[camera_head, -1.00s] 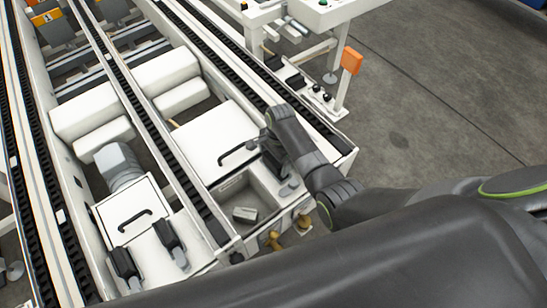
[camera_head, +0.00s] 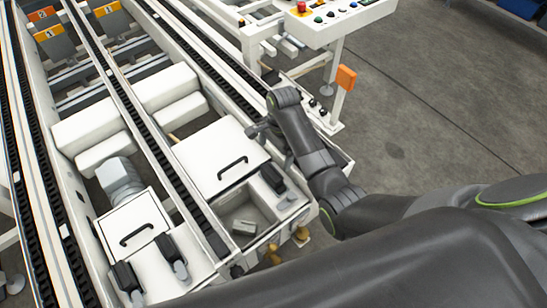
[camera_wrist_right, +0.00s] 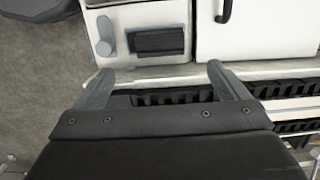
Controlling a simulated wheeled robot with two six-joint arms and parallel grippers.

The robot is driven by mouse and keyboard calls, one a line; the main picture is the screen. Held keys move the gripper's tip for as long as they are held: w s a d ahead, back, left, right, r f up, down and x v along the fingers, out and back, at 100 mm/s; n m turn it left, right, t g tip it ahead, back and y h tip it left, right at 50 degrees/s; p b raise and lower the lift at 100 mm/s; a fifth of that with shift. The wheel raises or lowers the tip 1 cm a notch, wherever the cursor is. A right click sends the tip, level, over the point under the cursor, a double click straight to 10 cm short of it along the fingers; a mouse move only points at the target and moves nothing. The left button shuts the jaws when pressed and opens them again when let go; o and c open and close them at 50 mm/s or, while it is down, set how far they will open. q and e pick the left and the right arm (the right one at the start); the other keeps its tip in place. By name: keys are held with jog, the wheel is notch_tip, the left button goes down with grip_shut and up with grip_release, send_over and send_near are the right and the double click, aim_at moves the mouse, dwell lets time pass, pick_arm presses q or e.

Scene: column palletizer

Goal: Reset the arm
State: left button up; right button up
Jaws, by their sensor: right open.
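My right arm reaches in from the right in the head view. Its gripper (camera_head: 262,133) is above the palletizer frame, near the white cover with a black handle (camera_head: 222,160). In the right wrist view my right gripper (camera_wrist_right: 157,82) has its two grey fingers spread apart, with nothing between them. Below the fingers lie a black chain conveyor (camera_wrist_right: 180,97) and a white panel with a dark rectangular box (camera_wrist_right: 157,41). My left gripper does not show in any view.
A white control panel with several buttons (camera_head: 335,18) stands at the top right. An orange box on a post (camera_head: 346,77) is below it. Chain rails (camera_head: 150,120) run diagonally across the machine. Grey floor at the right (camera_head: 430,100) is clear.

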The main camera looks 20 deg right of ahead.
jog(key=shift+r, duration=0.45)
